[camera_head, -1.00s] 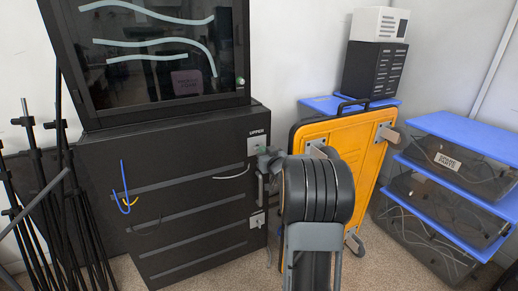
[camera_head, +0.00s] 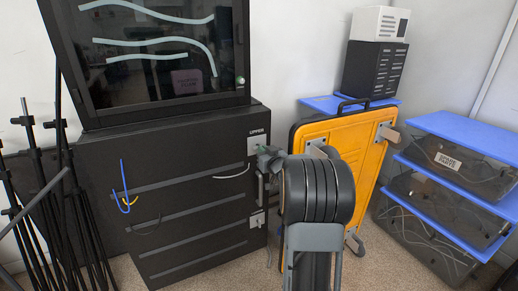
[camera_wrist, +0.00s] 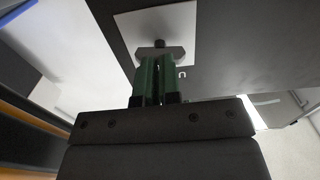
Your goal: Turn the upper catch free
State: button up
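The upper catch (camera_wrist: 160,52) is a small dark grey turn piece on a pale square plate, seen in the wrist view. In the head view its plate (camera_head: 254,141) sits under the word UPPER at the black cabinet's top right, and my arm partly covers the area. My gripper (camera_wrist: 159,64) has green fingers close together, with only a narrow dark gap between them. The fingertips overlap the catch and appear shut on its thin middle part, though they hide most of the contact.
The black cabinet (camera_head: 205,150) carries a dark glass-fronted case (camera_head: 160,85). A lower catch plate (camera_head: 257,220) sits below on the same edge. A yellow panel (camera_head: 350,150) stands close at right, beside blue-lidded bins (camera_head: 455,132). Black stands (camera_head: 40,170) lean at left.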

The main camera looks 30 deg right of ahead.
jog(key=o, duration=0.5)
jog(key=shift+c, duration=0.2)
jog(key=s, duration=0.6)
jog(key=shift+a, duration=0.4)
jog(key=s+a+p, duration=0.2)
jog(key=s+p, duration=0.1)
jog(key=s, duration=1.1)
jog(key=w+a+r+m+g+h+p, duration=0.1)
jog(key=w+a+r+g+p, duration=0.2)
jog(key=r+p, duration=0.5)
jog(key=w+a+r+g+h+p, duration=0.1)
jog(key=a+r+g+p, duration=0.35)
jog(key=r+p, duration=0.35)
jog(key=s+a+r+n+g+y+p, duration=0.1)
jog(key=s+a+r+g+y+p, duration=0.1)
jog(key=a, duration=0.6)
jog(key=s+a+r+n+g+y+p, duration=0.1)
jog(key=s+a+r+g+p, duration=0.3)
jog(key=s+a+p, duration=0.5)
notch_tip(320, 180, up, 2)
jog(key=shift+r+n+g+y+p, duration=0.2)
jog(key=shift+n+g+y+p, duration=0.15)
jog(key=shift+y, duration=0.55)
